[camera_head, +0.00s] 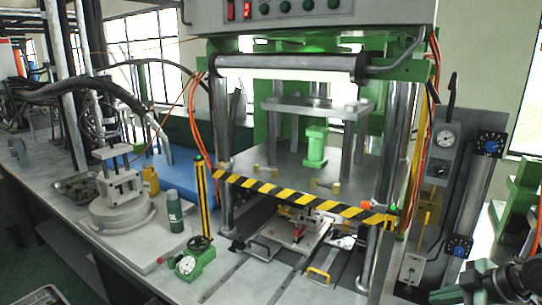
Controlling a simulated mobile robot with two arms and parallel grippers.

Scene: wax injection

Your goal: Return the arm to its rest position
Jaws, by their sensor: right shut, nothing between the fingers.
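My right gripper (487,278), grey and black, shows at the bottom right corner, partly cut off by the frame edge. It is shut and holds nothing. It is in front of and to the right of the wax injection press (290,70), clear of the press opening. My left gripper is not in view.
A yellow-black striped bar (300,197) crosses the press front. Below it, a metal mold with red parts (300,230) lies on the bench. A control panel with gauges (445,140) stands right of the press. A green bottle (174,210) and a green-based dial gauge (187,264) stand left.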

